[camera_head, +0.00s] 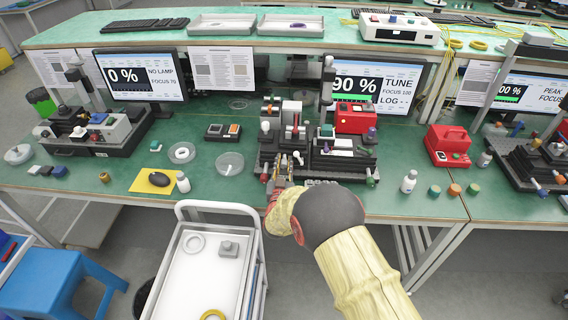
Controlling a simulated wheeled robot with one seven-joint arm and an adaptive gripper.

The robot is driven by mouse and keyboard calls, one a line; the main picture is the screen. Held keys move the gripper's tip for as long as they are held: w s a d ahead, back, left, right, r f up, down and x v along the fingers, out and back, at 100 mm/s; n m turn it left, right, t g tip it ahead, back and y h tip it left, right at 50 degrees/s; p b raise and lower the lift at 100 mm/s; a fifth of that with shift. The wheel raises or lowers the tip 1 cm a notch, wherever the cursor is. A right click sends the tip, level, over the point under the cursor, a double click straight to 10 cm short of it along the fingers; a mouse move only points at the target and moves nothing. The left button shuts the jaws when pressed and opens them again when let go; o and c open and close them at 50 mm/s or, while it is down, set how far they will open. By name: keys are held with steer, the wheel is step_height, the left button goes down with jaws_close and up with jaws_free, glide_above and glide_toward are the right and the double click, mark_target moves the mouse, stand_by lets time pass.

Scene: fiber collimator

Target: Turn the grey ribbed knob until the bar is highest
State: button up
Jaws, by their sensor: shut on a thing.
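My gripper (284,166) reaches in over the front left of the black optical stage (338,168). It is shut on what appears to be the grey ribbed knob, which is too small and too covered by the fingers to make out. The monitor (372,88) behind the stage reads 90 %, with TUNE, FOCUS 100 and LOG beside it. A green bar (352,115) shows low on that screen, partly hidden by the red box (354,117). How far the knob is turned cannot be seen.
White-tipped and red posts (267,127) stand close behind my gripper on the stage. A petri dish (229,164) lies to the left, and a white bottle (408,182) stands to the right. A white trolley (212,207) stands before the bench. Another station reads 0 % at left.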

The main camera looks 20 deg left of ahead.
jaws_close()
steer(key=shift+f+m+b, duration=0.1)
steer(key=shift+m+b, duration=0.6)
steer(key=shift+b, duration=0.05)
steer(key=shift+m+b, duration=0.35)
steer(key=shift+m, duration=0.35)
steer(key=o, duration=0.9)
jaws_free()
steer(key=shift+c, duration=0.2)
steer(key=shift+o, duration=0.6)
steer(key=shift+s, duration=0.1)
